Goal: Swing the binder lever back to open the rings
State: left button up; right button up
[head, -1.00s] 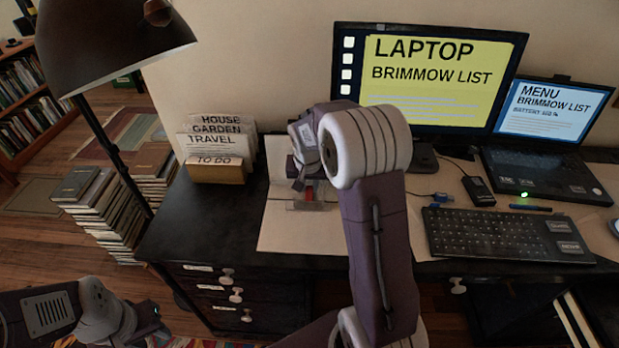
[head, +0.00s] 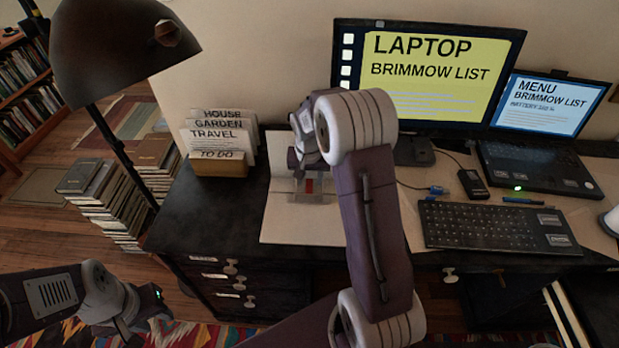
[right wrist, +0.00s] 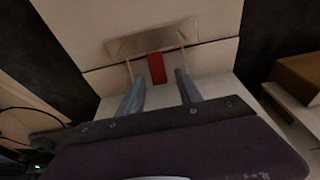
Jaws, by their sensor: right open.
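The open binder (head: 283,220) lies as a pale flat shape on the desk, its middle partly hidden by my right arm in the head view. It also fills the top of the right wrist view (right wrist: 80,35). There its metal ring mechanism (right wrist: 150,40) has a red lever (right wrist: 156,68). My right gripper (right wrist: 160,92) is open, its two fingertips on either side of the lever's near end, with visible gaps. Whether either finger touches it cannot be told. My left gripper (head: 145,318) hangs low at the left, away from the binder; its jaws are unclear.
A card holder (head: 219,168) stands left of the binder. A monitor (head: 425,70), a laptop (head: 540,165) and a keyboard (head: 495,226) are to the right. A lamp (head: 115,45) overhangs the left side, above floor book stacks (head: 110,205). The black desk (head: 200,225) is bare before the card holder.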

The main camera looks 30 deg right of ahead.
jog(key=p+v, duration=0.1)
jog(key=v, duration=0.7)
jog(key=shift+r+p, duration=0.35)
jog(key=shift+s, duration=0.1)
jog(key=w+d+p+v, duration=0.1)
jog(key=p+v, duration=0.4)
jog(key=v, duration=0.1)
send_over(309, 189)
jog(key=a, duration=0.3)
jog(key=s+a+r+n+p, duration=0.2)
jog(key=s+a+p, duration=0.1)
jog(key=s, duration=0.1)
jog(key=s+a+f+n+p, duration=0.1)
jog(key=s+a+f+n, duration=0.1)
jog(key=s, duration=0.5)
jog(key=s+a+f+n+g+y+p, duration=0.1)
jog(key=s+a+f+n, duration=0.1)
jog(key=s, duration=0.4)
jog(key=shift+s+a+y, duration=0.3)
jog(key=shift+s, duration=0.1)
